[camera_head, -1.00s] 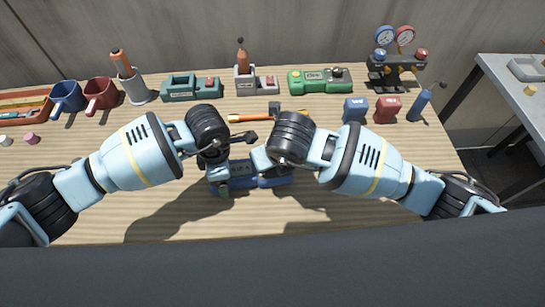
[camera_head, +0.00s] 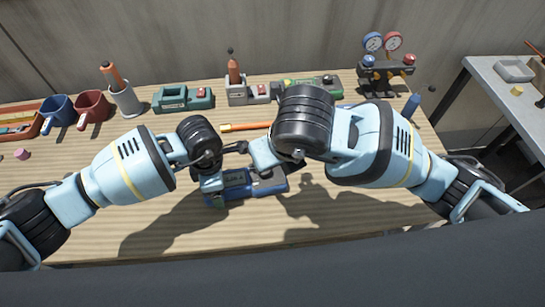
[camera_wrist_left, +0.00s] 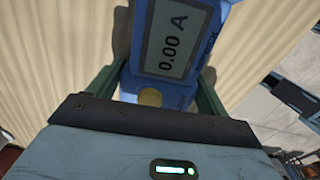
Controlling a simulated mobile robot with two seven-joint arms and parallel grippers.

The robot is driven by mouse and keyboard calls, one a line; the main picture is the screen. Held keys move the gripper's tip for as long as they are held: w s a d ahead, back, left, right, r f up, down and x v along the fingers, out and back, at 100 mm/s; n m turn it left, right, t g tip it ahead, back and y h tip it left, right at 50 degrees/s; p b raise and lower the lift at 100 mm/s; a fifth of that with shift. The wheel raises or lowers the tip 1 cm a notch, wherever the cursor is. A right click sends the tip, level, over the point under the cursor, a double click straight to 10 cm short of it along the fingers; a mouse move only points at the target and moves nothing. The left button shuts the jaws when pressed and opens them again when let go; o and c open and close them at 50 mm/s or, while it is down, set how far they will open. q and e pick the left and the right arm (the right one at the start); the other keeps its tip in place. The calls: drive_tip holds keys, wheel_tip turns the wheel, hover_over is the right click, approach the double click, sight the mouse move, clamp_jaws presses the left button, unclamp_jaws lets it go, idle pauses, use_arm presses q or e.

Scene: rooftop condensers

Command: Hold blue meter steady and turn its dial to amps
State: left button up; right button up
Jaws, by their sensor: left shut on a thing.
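The blue meter (camera_head: 238,192) lies on the wooden table in front of me, partly covered by my arms in the head view. In the left wrist view the meter's grey display (camera_wrist_left: 175,38) reads 0.00 A. My left gripper (camera_head: 212,183) is shut on the meter at one end, with a finger on each side of its body in the left wrist view (camera_wrist_left: 158,92). My right gripper (camera_head: 268,160) is above the meter's right part; its fingertips are hidden, and I cannot tell its opening or whether it touches. The dial is not clearly visible.
Along the back stand a blue mug (camera_head: 58,108), a red mug (camera_head: 92,108), a teal device (camera_head: 183,98), a grey holder (camera_head: 240,92) and a gauge manifold (camera_head: 385,68). An orange tool (camera_head: 245,127) lies behind the meter. The front of the table is clear.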

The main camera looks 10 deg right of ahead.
drive_tip(key=shift+r, duration=0.1)
use_arm(q)
drive_tip(key=o, duration=1.3)
wheel_tip(320, 180, up, 5)
drive_tip(key=shift+f+p, duration=0.2)
drive_tip(key=shift+p, duration=0.9)
drive_tip(key=shift+r+p, duration=0.95)
drive_tip(key=shift+r, duration=1.3)
use_arm(e)
wheel_tip(320, 180, up, 10)
drive_tip(key=t, duration=0.1)
drive_tip(key=shift+w+t, duration=0.2)
drive_tip(key=shift+t, duration=0.1)
use_arm(q)
drive_tip(key=shift+s+f, duration=0.1)
drive_tip(key=shift+f, duration=0.05)
